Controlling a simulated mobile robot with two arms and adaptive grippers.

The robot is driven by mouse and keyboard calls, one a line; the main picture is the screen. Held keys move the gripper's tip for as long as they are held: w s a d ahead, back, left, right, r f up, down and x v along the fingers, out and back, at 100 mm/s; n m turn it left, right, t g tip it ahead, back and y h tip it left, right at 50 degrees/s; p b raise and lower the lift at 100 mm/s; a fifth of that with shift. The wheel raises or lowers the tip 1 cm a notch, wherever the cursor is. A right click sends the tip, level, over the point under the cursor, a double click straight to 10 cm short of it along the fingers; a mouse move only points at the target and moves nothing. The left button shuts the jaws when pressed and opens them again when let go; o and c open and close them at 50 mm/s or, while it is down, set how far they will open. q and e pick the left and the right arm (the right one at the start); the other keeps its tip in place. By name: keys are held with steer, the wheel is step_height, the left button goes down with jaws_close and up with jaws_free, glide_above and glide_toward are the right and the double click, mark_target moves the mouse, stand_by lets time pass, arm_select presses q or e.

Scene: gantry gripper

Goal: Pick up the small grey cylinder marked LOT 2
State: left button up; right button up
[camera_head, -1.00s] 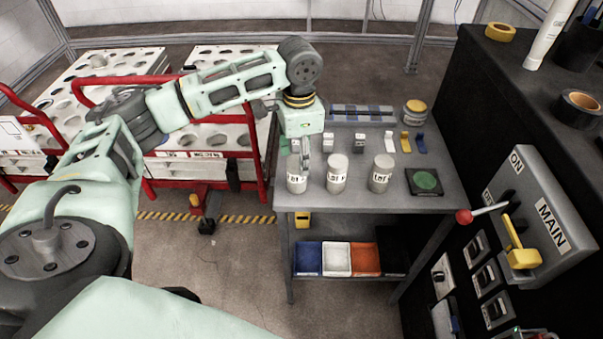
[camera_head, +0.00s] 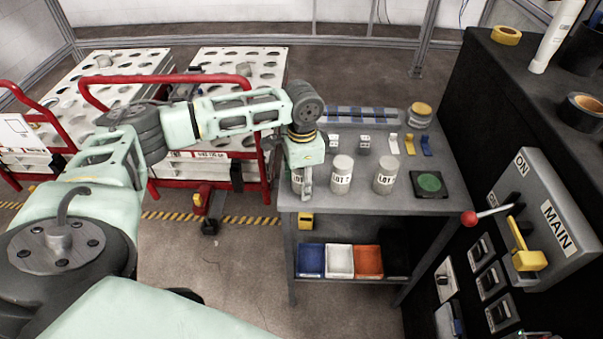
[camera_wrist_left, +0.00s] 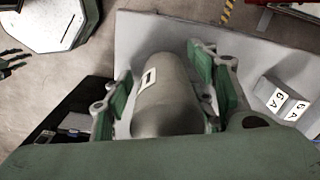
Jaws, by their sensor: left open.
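Three small grey cylinders with white LOT labels stand upright in a row on the grey table (camera_head: 440,203): a left one (camera_head: 297,180), a middle one (camera_head: 341,176) and a right one (camera_head: 385,177). Their numbers are too small to read surely. My left gripper (camera_head: 306,188) points down at the left cylinder and hides much of it. In the left wrist view a grey cylinder (camera_wrist_left: 165,95) with a pale label lies between the green-padded fingers of the open left gripper (camera_wrist_left: 163,88). A gap shows at its sides. My right gripper is not in view.
A green disc on a black pad (camera_head: 429,183) lies right of the cylinders. A panel with a red-knobbed lever (camera_head: 469,217) is at the right. Red-framed carts (camera_head: 166,155) stand left.

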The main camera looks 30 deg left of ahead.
arm_select(q)
steer(key=shift+f, duration=0.2)
steer(key=shift+r, duration=0.1)
jaws_close()
